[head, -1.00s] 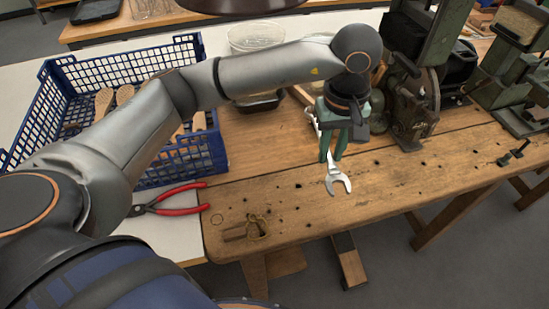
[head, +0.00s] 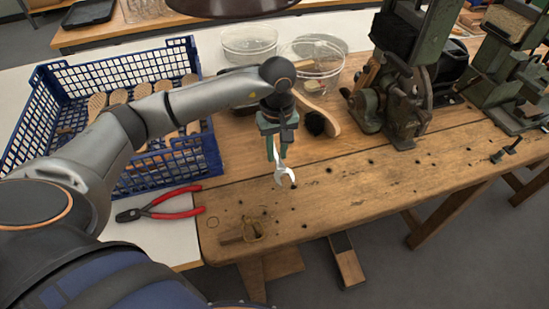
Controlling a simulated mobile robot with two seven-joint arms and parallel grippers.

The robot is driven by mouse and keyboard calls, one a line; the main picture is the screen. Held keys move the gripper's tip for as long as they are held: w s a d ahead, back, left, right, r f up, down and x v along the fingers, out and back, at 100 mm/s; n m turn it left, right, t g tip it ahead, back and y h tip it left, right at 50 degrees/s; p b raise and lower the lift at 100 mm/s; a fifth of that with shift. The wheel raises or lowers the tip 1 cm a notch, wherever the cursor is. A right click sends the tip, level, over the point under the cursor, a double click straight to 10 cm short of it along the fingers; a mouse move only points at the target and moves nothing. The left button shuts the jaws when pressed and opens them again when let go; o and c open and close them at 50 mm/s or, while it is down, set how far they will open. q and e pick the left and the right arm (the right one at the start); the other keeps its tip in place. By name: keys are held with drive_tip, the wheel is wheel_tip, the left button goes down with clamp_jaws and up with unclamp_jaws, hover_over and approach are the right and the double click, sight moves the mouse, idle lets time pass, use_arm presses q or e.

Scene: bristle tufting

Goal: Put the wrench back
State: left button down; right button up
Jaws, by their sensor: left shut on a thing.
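The wrench (head: 284,175) is silver with an open-ended jaw. It hangs jaw-down from my left gripper (head: 277,150), whose green fingers are shut on its upper part. The wrench is over the wooden workbench (head: 370,205), towards its left half; whether its tip touches the wood I cannot tell. The upper end of the wrench is hidden by the fingers. My right gripper is not in view.
A blue crate (head: 200,165) holding wooden brushes stands left. Red-handled pliers (head: 165,205) lie in front of it. Clear bowls (head: 315,65) and a dark-bristled brush (head: 322,118) lie behind my gripper. Green machines (head: 405,90) stand right. The bench's middle front is clear.

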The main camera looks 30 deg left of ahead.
sight(275, 154)
use_arm(q)
drive_tip(key=f, duration=0.3)
drive_tip(key=shift+a+f, duration=0.1)
drive_tip(key=shift+a, duration=0.25)
drive_tip(key=shift+w+f, duration=0.1)
drive_tip(key=shift+f, duration=0.2)
drive_tip(key=shift+f, duration=0.2)
drive_tip(key=c, duration=0.7)
unclamp_jaws()
drive_tip(key=shift+c, duration=0.2)
drive_tip(key=shift+r, duration=0.1)
drive_tip(key=shift+r, duration=3.85)
